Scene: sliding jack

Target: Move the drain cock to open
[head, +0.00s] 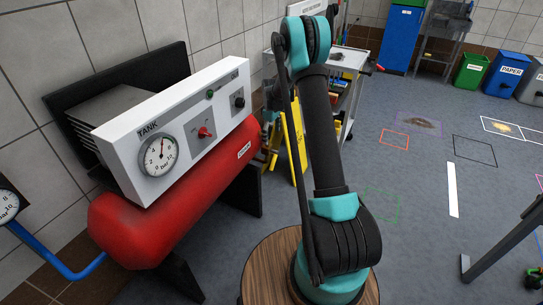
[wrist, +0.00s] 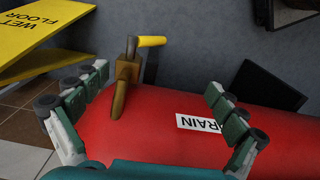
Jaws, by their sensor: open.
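The drain cock shows in the wrist view as a brass body (wrist: 125,72) with a yellow lever handle (wrist: 152,41). It stands at the far edge of the red tank (wrist: 165,105), with the handle pointing right. A white label reading DRAIN (wrist: 198,124), upside down, is on the tank right of it. My gripper (wrist: 156,80) is open and empty, one finger on each side of the picture. The cock lies beyond the fingers, nearer the left one, with no clear contact.
A white panel (head: 180,125) with a gauge and knobs sits above the tank. A yellow wet floor sign (head: 293,140) stands beyond it, also near the cock in the wrist view (wrist: 40,25). A trolley (head: 345,80) is behind. A round wooden top (head: 258,265) is near my arm.

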